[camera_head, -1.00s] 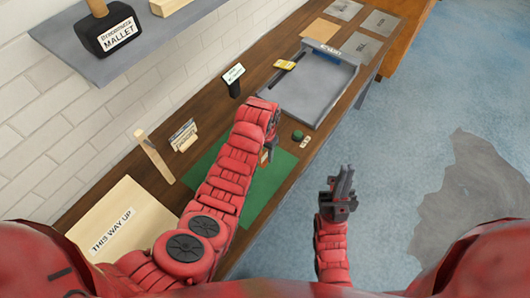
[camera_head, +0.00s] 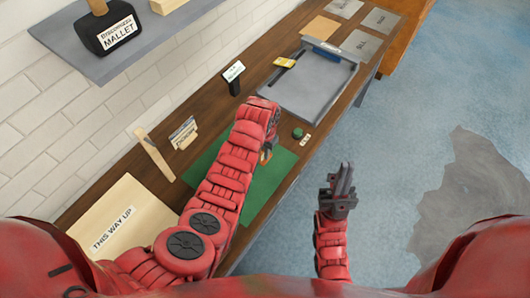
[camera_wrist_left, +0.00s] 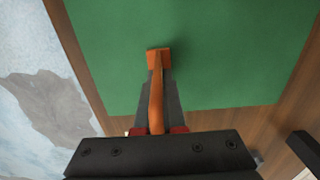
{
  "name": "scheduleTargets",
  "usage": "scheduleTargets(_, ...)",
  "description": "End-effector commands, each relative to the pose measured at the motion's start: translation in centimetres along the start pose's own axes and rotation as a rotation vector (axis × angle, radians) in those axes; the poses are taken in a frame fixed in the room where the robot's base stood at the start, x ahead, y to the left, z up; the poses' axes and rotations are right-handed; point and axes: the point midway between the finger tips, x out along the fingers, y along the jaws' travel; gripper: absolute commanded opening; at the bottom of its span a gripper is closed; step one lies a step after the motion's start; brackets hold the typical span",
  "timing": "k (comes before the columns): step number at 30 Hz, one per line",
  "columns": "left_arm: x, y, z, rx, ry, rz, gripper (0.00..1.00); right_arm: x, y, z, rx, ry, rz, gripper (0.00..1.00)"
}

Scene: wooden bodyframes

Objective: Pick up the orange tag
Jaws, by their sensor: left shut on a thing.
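The orange tag (camera_wrist_left: 157,98) is a long orange strip with a wider flat end, between the dark fingers of my left gripper (camera_wrist_left: 158,80) in the left wrist view. The gripper is shut on it over the green mat (camera_wrist_left: 220,50). In the head view, a small bit of orange tag (camera_head: 265,157) shows below my left gripper (camera_head: 268,145), and the wrist hides most of it. I cannot tell whether the tag touches the mat. My right gripper (camera_head: 345,180) is over the floor, right of the bench, away from the tag. Its finger gap is unclear.
On the wooden bench are a grey tray (camera_head: 310,90), a black stand with a label (camera_head: 233,78), a small green round thing (camera_head: 298,133), a wooden upright (camera_head: 153,155) and a "THIS WAY UP" board (camera_head: 125,225). A shelf with a mallet (camera_head: 112,30) hangs above left.

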Motion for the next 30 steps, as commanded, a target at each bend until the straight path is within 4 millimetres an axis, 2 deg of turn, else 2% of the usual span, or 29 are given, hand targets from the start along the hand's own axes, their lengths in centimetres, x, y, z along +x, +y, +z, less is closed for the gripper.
scheduleTargets(11, -0.8, -0.1, -0.2, 0.000, 0.005, -0.001, 0.00, -0.9, 0.0, 0.1, 0.000, 0.000, 0.000, 0.00)
scheduleTargets(14, -1.5, -0.1, -0.1, 0.000, 0.005, -0.002, 0.00, -1.6, -0.1, 0.3, 0.000, 0.000, 0.000, 0.00)
scheduleTargets(17, -3.1, -0.1, -0.2, 0.000, 0.011, -0.003, 0.00, -3.3, -0.2, 0.6, 0.000, 0.000, 0.000, 0.00)
scheduleTargets(18, -3.5, 0.5, 0.8, 0.002, 0.001, -0.001, 0.00, -2.3, -0.1, 0.4, 0.000, 0.000, 0.000, 0.00)
scheduleTargets(21, -3.7, 1.5, 2.4, 0.003, 0.001, -0.001, 0.00, -2.0, -0.1, 0.3, 0.000, 0.001, 0.000, 0.00)
scheduleTargets(23, -5.0, 2.4, 3.7, 0.003, -0.005, -0.002, 0.00, 0.5, 0.0, -0.1, 0.000, 0.000, 0.000, 0.00)
scheduleTargets(24, -5.0, 2.9, 4.7, 0.003, -0.008, -0.003, 0.00, 1.5, 0.1, -0.2, 0.000, 0.001, 0.000, 0.00)
scheduleTargets(30, -5.0, 5.6, 8.6, 0.004, -0.005, -0.003, 0.00, 4.2, 0.2, -0.7, 0.000, 0.000, 0.000, 0.00)
